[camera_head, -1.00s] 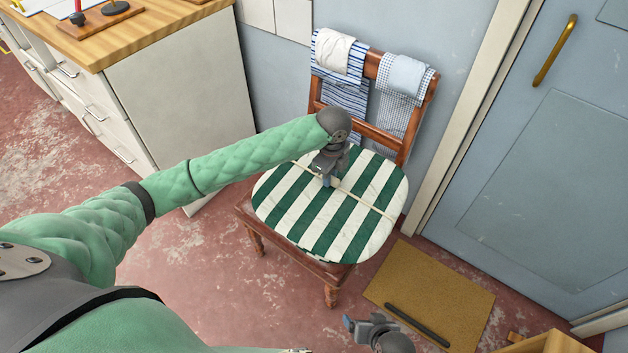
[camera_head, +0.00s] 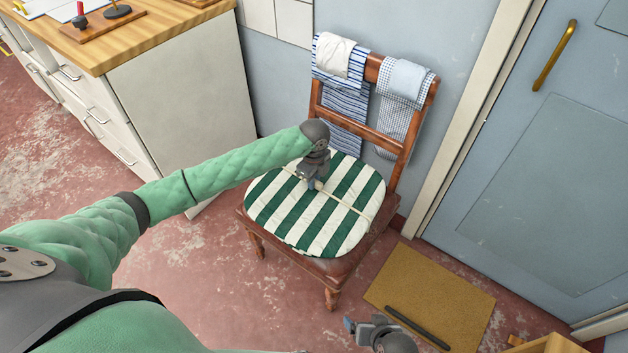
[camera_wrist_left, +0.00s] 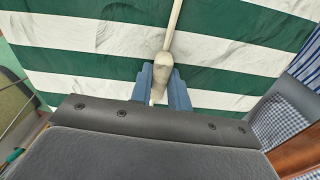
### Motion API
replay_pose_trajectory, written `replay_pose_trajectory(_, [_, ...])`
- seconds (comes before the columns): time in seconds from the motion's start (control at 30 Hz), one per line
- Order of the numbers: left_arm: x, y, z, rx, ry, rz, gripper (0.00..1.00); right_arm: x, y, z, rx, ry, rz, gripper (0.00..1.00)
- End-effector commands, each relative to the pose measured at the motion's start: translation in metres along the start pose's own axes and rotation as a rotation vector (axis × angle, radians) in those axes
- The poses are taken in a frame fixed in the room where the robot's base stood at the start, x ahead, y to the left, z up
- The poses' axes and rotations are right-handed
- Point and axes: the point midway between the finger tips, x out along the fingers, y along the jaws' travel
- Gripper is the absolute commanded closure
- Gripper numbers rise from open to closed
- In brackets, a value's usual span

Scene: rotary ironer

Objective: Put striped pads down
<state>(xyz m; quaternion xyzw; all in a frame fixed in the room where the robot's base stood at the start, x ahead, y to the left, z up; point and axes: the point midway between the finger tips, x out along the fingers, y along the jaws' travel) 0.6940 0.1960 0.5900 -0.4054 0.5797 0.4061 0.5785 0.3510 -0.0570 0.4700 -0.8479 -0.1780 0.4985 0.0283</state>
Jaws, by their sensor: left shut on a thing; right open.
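The green-and-white striped pads (camera_head: 335,228) lie over the seat of the wooden chair (camera_head: 330,270), bound by a pale cord (camera_head: 347,205). How many pads there are I cannot tell. My left gripper (camera_head: 316,184) is above the middle of the pads, shut on the cord. In the left wrist view the blue fingers (camera_wrist_left: 164,85) close on the cord's pale thick part (camera_wrist_left: 161,70), with the stripes (camera_wrist_left: 90,65) behind. Whether the pads press on the seat or hang just above it I cannot tell. My right gripper (camera_head: 352,325) is open and empty at the bottom.
Cloths (camera_head: 340,60) hang over the chair's backrest, with checked ones (camera_head: 405,85) beside them. A brown mat (camera_head: 440,285) with a dark bar (camera_head: 418,328) lies right of the chair. A white cabinet (camera_head: 185,95) stands left, a blue door (camera_head: 545,160) right.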

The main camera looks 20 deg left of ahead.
Motion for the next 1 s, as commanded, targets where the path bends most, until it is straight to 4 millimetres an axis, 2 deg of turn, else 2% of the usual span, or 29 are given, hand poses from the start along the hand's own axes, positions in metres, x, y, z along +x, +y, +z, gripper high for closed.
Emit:
replay_pose_trajectory(0.1, [0.0058, -0.001, 0.0001, 0.0, 0.0, -0.003, 1.0, -0.003, -0.0005, -0.0022, 0.0, 0.0, 0.0, 0.16])
replay_pose_trajectory(0.47, [0.007, -0.001, 0.0001, 0.0, 0.0, -0.003, 1.0, -0.0028, -0.0001, -0.0007, 0.0, -0.008, 0.001, 0.16])
replay_pose_trajectory(0.5, [0.0085, -0.0003, -0.0001, 0.0, 0.0, -0.001, 0.74, -0.0029, -0.0001, -0.0007, 0.0, -0.009, 0.0, 0.16])
replay_pose_trajectory(0.57, [0.0085, -0.0003, -0.0001, 0.0, 0.0, -0.001, 0.62, -0.0031, 0.0, -0.0011, 0.0, -0.009, 0.001, 0.16])
replay_pose_trajectory(0.9, [0.0078, -0.0003, 0.0, 0.0, 0.0, -0.001, 0.6, -0.0025, 0.0005, -0.0033, -0.001, -0.002, 0.001, 0.16])
replay_pose_trajectory(1.0, [0.0005, -0.0006, 0.0004, 0.0, -0.001, -0.002, 0.6, -0.0012, 0.0007, -0.0035, -0.001, 0.003, 0.001, 0.16])
